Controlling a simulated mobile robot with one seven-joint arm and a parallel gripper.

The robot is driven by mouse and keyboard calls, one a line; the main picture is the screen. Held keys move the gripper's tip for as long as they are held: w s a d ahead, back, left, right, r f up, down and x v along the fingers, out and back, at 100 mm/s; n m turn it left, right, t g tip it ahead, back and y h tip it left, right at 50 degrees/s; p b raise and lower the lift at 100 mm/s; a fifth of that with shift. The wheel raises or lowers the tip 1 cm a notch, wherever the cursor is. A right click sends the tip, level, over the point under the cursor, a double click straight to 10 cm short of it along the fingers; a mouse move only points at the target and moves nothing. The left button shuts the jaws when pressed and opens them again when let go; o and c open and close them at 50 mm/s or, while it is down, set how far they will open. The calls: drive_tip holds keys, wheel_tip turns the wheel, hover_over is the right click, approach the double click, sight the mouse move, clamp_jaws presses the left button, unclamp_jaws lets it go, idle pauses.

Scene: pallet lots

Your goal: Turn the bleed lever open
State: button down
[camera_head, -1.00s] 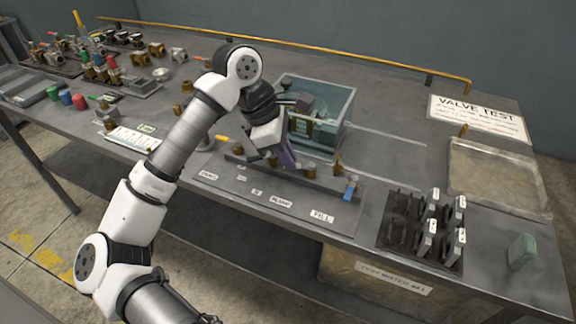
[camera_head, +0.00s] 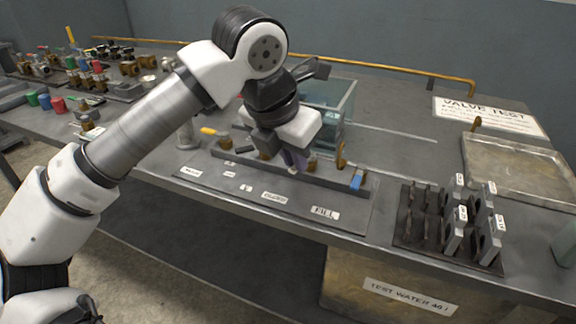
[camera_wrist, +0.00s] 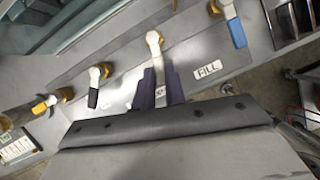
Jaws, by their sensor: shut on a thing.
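A row of small brass valves with levers stands on the test panel (camera_head: 300,200). In the wrist view, my gripper (camera_wrist: 160,92) has its dark purple fingers closed around a pale lever (camera_wrist: 157,62) that runs down from a brass valve (camera_wrist: 154,37). The lever points along the fingers. The text between the fingers is too small to read, but the FILL label (camera_wrist: 208,69) is just to the right. In the head view my gripper (camera_head: 296,160) reaches down to the row, and its wrist hides most of the held lever.
A blue-handled lever (camera_wrist: 237,33) stands to the right, a black-handled lever (camera_wrist: 93,98) and a yellow-handled lever (camera_wrist: 41,108) to the left. A clear tank (camera_head: 337,100) is behind the row. A dark rack (camera_head: 405,235) with upright plates and a shallow tray (camera_head: 520,195) are on the right.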

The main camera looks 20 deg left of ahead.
drive_tip(key=shift+s+d+n+y+b, duration=0.1)
drive_tip(key=shift+d+n+y+b, duration=0.25)
drive_tip(key=shift+n+b, duration=0.3)
drive_tip(key=shift+s+d+n+y+b, duration=0.1)
drive_tip(key=shift+d+n+y+b, duration=0.25)
drive_tip(key=shift+n, duration=0.5)
drive_tip(key=c, duration=1.5)
unclamp_jaws()
drive_tip(key=shift+o, duration=0.2)
drive_tip(key=p+v, duration=0.8)
drive_tip(key=v, duration=0.6)
drive_tip(key=shift+f, duration=0.1)
